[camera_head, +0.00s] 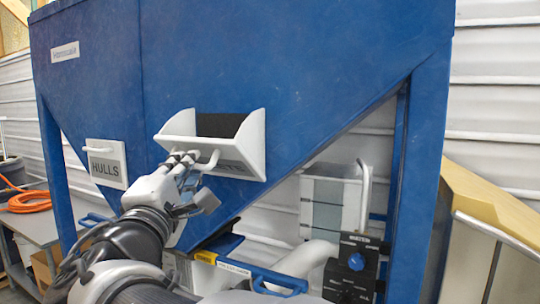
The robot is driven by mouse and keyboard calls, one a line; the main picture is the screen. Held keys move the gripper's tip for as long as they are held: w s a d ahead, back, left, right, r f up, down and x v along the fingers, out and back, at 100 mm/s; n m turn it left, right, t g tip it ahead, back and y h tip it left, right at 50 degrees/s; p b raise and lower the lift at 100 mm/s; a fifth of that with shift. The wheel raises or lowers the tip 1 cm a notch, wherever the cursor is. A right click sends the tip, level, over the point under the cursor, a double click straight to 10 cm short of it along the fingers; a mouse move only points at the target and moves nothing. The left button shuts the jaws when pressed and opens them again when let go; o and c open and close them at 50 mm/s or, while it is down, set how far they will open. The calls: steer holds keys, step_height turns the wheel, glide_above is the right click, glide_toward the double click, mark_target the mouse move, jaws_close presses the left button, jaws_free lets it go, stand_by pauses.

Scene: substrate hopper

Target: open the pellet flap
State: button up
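The pellet flap (252,141) is a white, bin-shaped door on the front of the blue hopper. It is tilted outward at the top, with its side walls showing and a dark opening (219,124) behind it. Its label is partly hidden; only the end letters show. A white handle (210,161) sticks out from its front. My gripper (184,158) is at the flap's front, with its dark-and-light banded fingertips at the left part of the handle. The fingers overlap the handle in this view, so I cannot tell whether they are closed on it.
The white HULLS flap (106,163) lies flat against the blue hopper (290,60) at left. A dark control box with a blue knob (356,262) stands below right, near a blue leg (425,170). A grey table with an orange hose (28,201) is at far left.

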steer(key=shift+c, duration=0.3)
jaws_close()
steer(key=shift+r, duration=0.15)
stand_by(0.3)
